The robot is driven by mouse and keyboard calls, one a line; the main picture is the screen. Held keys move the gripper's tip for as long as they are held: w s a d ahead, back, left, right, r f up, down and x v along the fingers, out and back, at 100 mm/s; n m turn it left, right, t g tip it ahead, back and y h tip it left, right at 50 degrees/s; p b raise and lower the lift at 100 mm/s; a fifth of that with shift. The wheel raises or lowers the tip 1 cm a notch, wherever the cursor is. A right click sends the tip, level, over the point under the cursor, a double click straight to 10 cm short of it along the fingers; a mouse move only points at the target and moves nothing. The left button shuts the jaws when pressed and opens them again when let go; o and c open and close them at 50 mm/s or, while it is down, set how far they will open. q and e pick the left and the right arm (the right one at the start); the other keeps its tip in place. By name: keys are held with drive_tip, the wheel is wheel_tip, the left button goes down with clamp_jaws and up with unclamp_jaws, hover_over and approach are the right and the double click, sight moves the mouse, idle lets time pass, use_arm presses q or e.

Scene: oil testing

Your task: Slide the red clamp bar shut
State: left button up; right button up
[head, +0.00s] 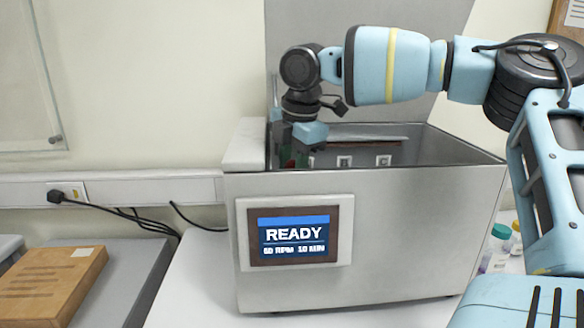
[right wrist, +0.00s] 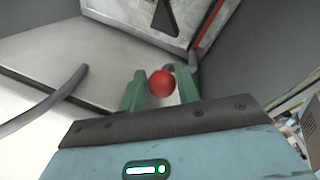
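My right arm reaches in from the right across a steel tank (head: 370,240). Its gripper (head: 293,150) points down inside the tank's left end. In the right wrist view, the two green fingers of the right gripper (right wrist: 160,90) stand on either side of a round red knob (right wrist: 161,84). The knob fills the gap near the fingertips, so the gripper looks shut on it. A dark reddish bar (head: 365,146) runs along the tank's inside; whether the knob belongs to it is hidden. A thin red strip (right wrist: 207,34) shows beyond the fingers. My left gripper is out of view.
The tank's front screen (head: 293,238) reads READY. A raised lid (head: 440,70) stands behind. A grey hose or rod (right wrist: 45,105) lies left of the fingers. Small bottles (head: 500,240) stand at the right, and a wooden board (head: 50,285) lies at the left.

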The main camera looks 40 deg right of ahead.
drive_tip(key=o, duration=0.3)
drive_tip(key=shift+w+d, duration=0.1)
drive_tip(key=shift+w, duration=0.05)
drive_tip(key=shift+o, duration=0.2)
drive_tip(key=r, duration=0.2)
drive_tip(key=s+r, duration=0.1)
drive_tip(key=r, duration=0.4)
drive_tip(key=shift+s+r, duration=0.25)
drive_tip(key=shift+r, duration=0.05)
